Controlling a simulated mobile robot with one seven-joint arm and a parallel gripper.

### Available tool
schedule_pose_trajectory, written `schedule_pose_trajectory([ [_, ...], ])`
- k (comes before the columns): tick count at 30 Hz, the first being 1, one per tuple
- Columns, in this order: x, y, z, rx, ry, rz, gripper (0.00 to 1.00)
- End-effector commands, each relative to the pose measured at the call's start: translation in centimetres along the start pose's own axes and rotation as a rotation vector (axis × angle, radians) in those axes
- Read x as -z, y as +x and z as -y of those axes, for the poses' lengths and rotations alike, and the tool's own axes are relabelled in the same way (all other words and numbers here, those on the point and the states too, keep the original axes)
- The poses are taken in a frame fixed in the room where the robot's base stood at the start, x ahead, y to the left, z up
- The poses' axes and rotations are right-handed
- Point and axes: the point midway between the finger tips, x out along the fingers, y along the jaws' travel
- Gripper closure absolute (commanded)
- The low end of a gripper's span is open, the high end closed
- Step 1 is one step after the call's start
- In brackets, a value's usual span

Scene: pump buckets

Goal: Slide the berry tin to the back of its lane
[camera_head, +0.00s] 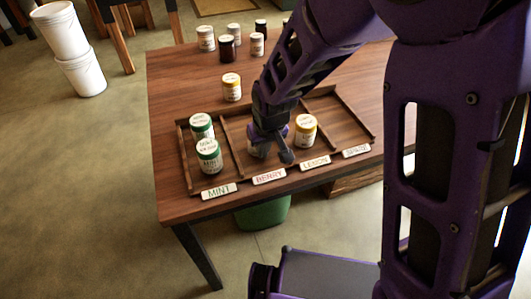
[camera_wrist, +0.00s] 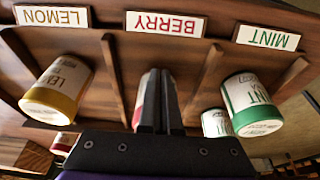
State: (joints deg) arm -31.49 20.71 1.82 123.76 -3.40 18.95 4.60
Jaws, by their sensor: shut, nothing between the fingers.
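The berry tin (camera_head: 253,149) is a pale tin in the BERRY lane of the wooden rack, mostly hidden behind my gripper (camera_head: 285,155). In the wrist view only slivers of the berry tin (camera_wrist: 140,98) show around my shut fingers (camera_wrist: 161,100), with a red edge. My fingers are together, with nothing between them, and lie over the BERRY lane near its front. I cannot tell whether they touch the tin. The BERRY label (camera_head: 269,176) is at the lane's front edge; it also shows upside down in the wrist view (camera_wrist: 165,24).
Two green-lidded mint tins (camera_head: 209,157) stand in the left lane. A yellow-lidded lemon tin (camera_head: 305,129) stands in the lane right of BERRY. Wooden dividers separate the lanes; the far right lane looks empty.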

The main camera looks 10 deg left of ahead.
Motion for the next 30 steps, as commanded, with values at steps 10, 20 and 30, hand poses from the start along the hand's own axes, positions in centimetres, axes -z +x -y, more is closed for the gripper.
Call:
schedule_pose_trajectory([
  [10,7.1,2.2,0.0,0.001,0.001,-0.002,1.0],
  [20,8.6,2.6,0.0,0.0,0.001,-0.001,1.0],
  [30,8.5,2.5,-0.1,0.0,0.001,-0.001,1.0],
])
